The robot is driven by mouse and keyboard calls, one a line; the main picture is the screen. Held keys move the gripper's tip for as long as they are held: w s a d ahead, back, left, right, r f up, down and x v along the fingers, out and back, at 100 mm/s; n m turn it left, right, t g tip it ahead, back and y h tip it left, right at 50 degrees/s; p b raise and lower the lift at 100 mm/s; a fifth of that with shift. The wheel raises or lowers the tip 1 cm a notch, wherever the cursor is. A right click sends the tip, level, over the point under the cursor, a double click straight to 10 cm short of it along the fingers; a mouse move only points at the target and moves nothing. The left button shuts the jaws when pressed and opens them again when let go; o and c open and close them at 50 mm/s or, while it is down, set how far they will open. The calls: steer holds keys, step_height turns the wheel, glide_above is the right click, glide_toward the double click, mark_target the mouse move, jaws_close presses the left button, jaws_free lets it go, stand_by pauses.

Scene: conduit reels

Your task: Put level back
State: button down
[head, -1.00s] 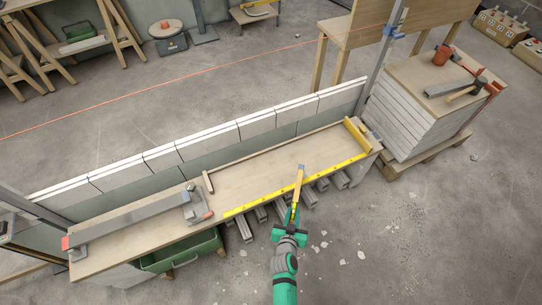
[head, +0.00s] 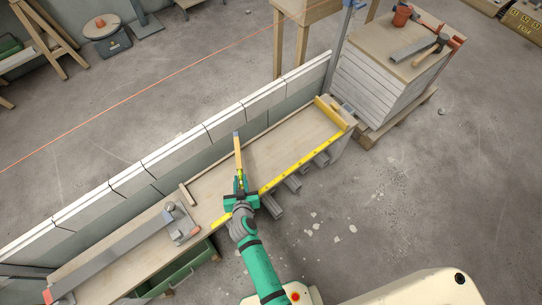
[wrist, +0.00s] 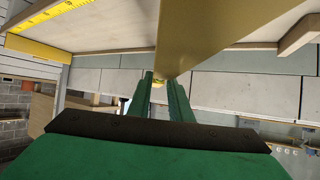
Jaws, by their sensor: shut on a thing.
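The level (head: 238,152) looks like a slim yellow bar with a grey tip. My gripper (head: 240,183) is shut on its near end, and the bar points away from me over the wooden bench (head: 285,140). In the wrist view the level (wrist: 188,35) is a broad yellow shape above the fingertips (wrist: 160,82), and the fingers hide part of it. I cannot tell the exact gap between it and the bench top.
A yellow measuring strip (head: 298,170) runs along the bench's front edge, with a yellow block (head: 330,112) at its right end. A long grey bar tool (head: 115,255) lies at the left. A low block wall (head: 185,145) stands behind. Grey pieces (head: 293,184) stick out underneath.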

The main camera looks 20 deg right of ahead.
steer(key=w+d+r+m+h, duration=0.3)
steer(key=d+r, duration=0.2)
steer(key=r, duration=0.2)
steer(key=shift+g, duration=0.4)
steer(key=shift+w+d+f, duration=1.4)
steer(key=shift+d+f, duration=0.7)
steer(key=shift+w+d+f, duration=1.35)
steer(key=shift+d+f, duration=0.7)
steer(key=shift+f, duration=0.05)
steer(key=shift+w+d+f, duration=1.4)
steer(key=shift+d+f, duration=0.7)
steer(key=shift+w+f, duration=0.1)
steer(key=shift+f, duration=0.25)
